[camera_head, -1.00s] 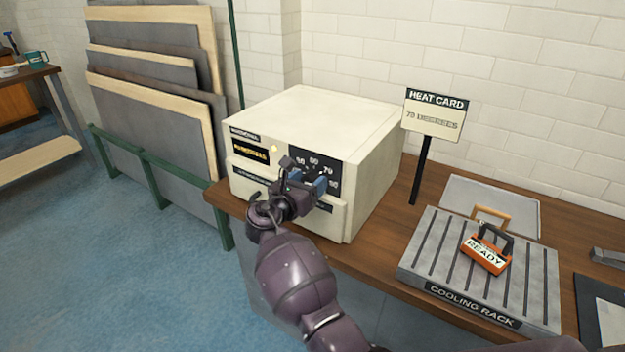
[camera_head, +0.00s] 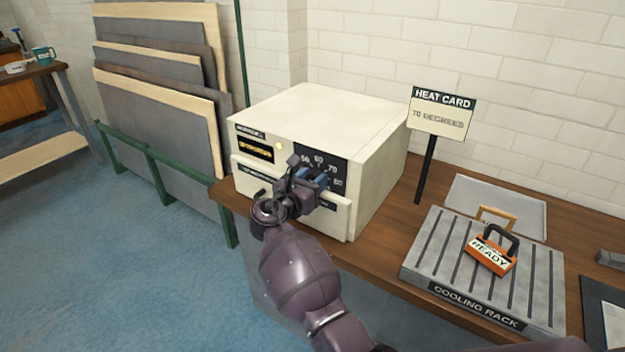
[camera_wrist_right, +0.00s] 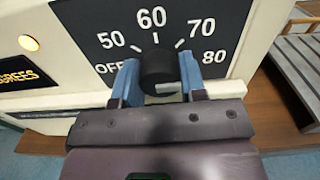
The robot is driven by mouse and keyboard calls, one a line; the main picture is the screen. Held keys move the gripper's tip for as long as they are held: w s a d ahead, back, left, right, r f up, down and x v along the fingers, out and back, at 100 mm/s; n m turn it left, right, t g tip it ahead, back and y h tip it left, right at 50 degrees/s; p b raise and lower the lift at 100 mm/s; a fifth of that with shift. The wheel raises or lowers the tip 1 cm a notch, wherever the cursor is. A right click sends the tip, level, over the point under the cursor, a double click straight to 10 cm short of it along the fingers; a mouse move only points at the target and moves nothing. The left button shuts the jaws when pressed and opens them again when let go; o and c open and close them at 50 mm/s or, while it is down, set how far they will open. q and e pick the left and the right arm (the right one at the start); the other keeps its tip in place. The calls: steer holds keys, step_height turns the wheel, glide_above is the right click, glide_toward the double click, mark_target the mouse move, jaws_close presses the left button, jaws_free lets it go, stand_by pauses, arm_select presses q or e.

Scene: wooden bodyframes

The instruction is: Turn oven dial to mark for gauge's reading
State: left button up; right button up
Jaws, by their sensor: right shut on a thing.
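The cream oven (camera_head: 322,122) stands on the wooden bench. An amber display (camera_head: 255,150) on the oven is too small to read fully. The heat card (camera_head: 440,117) reads 70 DEGREES. My left gripper is not in view.
A grey cooling rack (camera_head: 420,262) lies on the bench to the right, with an orange block labelled READY (camera_head: 490,252) on it. The card's black post (camera_head: 426,170) stands between oven and rack. Boards (camera_head: 165,100) lean in a green rack at left.

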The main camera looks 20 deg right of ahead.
steer(key=shift+m, duration=0.4)
steer(key=o, duration=0.9)
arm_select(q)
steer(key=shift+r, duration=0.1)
